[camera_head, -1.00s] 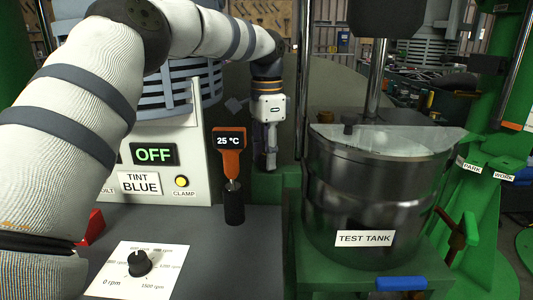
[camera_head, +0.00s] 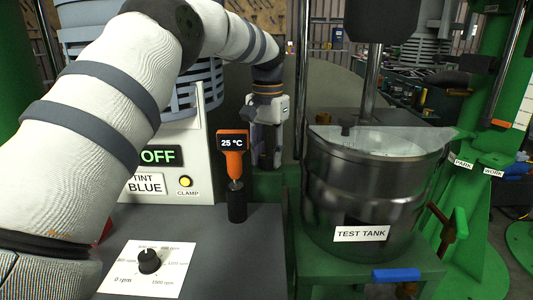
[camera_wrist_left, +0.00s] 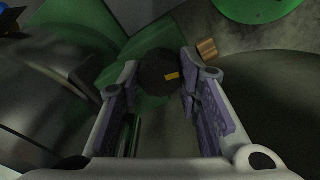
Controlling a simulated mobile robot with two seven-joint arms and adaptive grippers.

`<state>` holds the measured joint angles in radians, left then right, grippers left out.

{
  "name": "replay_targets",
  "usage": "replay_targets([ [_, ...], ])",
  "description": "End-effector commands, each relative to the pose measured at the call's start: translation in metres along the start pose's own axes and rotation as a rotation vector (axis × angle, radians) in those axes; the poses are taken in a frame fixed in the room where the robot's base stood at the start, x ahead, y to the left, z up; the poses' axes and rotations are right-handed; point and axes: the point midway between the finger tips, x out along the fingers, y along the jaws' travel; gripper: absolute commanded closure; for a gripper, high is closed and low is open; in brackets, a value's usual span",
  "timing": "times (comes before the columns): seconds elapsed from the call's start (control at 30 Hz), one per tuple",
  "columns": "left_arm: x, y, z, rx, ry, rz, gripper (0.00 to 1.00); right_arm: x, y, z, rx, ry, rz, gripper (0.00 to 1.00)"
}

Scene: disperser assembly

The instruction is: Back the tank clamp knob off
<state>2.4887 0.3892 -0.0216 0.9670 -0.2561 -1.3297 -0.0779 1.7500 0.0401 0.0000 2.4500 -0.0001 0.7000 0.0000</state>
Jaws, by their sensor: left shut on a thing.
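My left gripper (camera_head: 267,158) reaches down beside the left wall of the steel test tank (camera_head: 361,195). In the left wrist view, its two fingers (camera_wrist_left: 159,76) stand on either side of a dark round knob (camera_wrist_left: 153,68) with a small yellow mark. The gripper is shut on this tank clamp knob. In the head view the gripper and wrist largely hide the knob. My right gripper is in neither view.
A thermometer (camera_head: 232,142) reading 25 °C stands in a black holder left of the gripper. A thin upright rod stands between the gripper and the tank. A speed dial (camera_head: 149,261) and a yellow clamp button (camera_head: 185,181) are at the lower left.

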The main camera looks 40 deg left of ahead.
Motion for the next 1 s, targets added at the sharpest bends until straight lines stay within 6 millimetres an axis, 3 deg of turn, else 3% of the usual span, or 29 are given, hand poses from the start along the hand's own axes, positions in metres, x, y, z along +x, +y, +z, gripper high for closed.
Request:
replay_targets([
  [0.63, 0.0002, 0.0002, -0.0002, -0.049, 0.0, 0.001, 0.96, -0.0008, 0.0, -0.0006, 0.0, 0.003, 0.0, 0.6],
  [0.67, 0.0002, 0.0002, -0.0002, -0.049, 0.0, 0.001, 0.62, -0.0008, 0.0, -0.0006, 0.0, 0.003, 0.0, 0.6],
  [0.7, 0.0002, 0.0002, -0.0002, -0.049, 0.0, 0.001, 0.53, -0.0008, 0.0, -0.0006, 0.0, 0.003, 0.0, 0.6],
  [0.73, 0.0002, 0.0002, -0.0002, -0.049, 0.0, 0.001, 0.48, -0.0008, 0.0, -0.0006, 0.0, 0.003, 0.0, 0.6],
  [1.0, -0.0003, 0.0, -0.0002, -0.048, 0.0, 0.0, 0.48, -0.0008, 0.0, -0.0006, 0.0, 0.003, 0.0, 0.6],
])
